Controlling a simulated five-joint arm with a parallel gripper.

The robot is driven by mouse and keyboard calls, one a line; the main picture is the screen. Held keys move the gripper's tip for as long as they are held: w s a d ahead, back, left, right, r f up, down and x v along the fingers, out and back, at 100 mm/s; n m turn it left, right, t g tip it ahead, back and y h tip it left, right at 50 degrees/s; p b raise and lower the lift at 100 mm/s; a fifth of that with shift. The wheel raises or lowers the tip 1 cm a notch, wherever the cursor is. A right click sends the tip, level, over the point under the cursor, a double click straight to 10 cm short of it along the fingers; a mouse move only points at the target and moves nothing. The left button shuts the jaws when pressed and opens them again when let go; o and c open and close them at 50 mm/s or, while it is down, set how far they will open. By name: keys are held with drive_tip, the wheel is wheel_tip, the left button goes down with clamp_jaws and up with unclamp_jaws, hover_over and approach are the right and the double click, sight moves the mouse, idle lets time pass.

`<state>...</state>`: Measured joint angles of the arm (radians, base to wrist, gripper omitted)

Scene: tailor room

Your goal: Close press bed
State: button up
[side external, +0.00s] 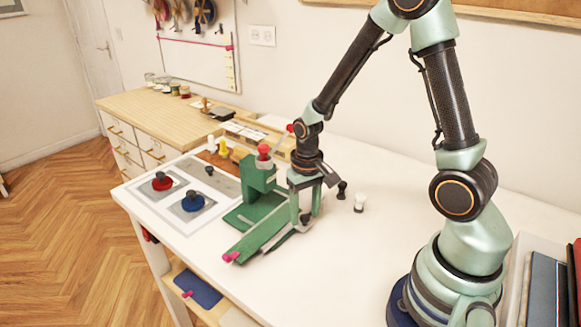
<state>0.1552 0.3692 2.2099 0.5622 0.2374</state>
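The green press (259,178) stands on the white table with a red knob (263,151) on top. Its long green bed (262,231) sticks out toward the table's front edge, with a pink knob (230,257) at the near end. My gripper (304,217) points down at the right side of the bed, close to it. I cannot tell whether it touches the bed. Two finger-like parts show, but the gap between their tips and anything in it are unclear.
A board with red (162,182) and blue (193,202) discs lies left of the press. The table's back right is clear. A bin (545,285) sits at far right.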

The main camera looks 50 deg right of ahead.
clamp_jaws()
idle(1.2)
